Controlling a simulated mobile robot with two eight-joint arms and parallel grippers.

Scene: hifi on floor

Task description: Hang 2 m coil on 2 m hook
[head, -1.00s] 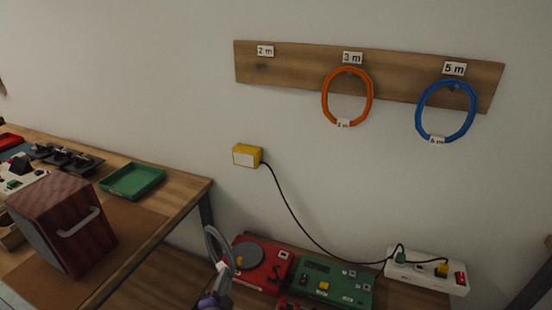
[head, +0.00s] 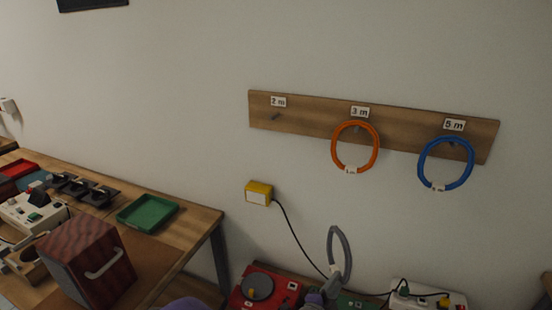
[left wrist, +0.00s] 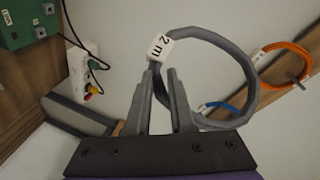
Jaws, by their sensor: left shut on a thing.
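The grey 2 m coil (head: 340,252) is held upright by my left gripper (head: 325,290) at the bottom of the head view. In the left wrist view the coil (left wrist: 255,85) with its "2 m" tag (left wrist: 160,47) sits at the fingertips of my left gripper (left wrist: 164,80), which is shut on it. The 2 m hook (head: 276,116) is bare, under the "2 m" label (head: 278,101) at the left end of the wooden board (head: 310,121). The coil is below the board and to the right of that hook in the head view. My right gripper is not in view.
An orange coil (head: 334,155) hangs under "3 m" and a blue coil (head: 421,167) under "5 m". A yellow box (head: 257,194) with a black cable is on the wall. A red device (head: 243,295) and a power strip (head: 428,301) are below. The wall around the 2 m hook is clear.

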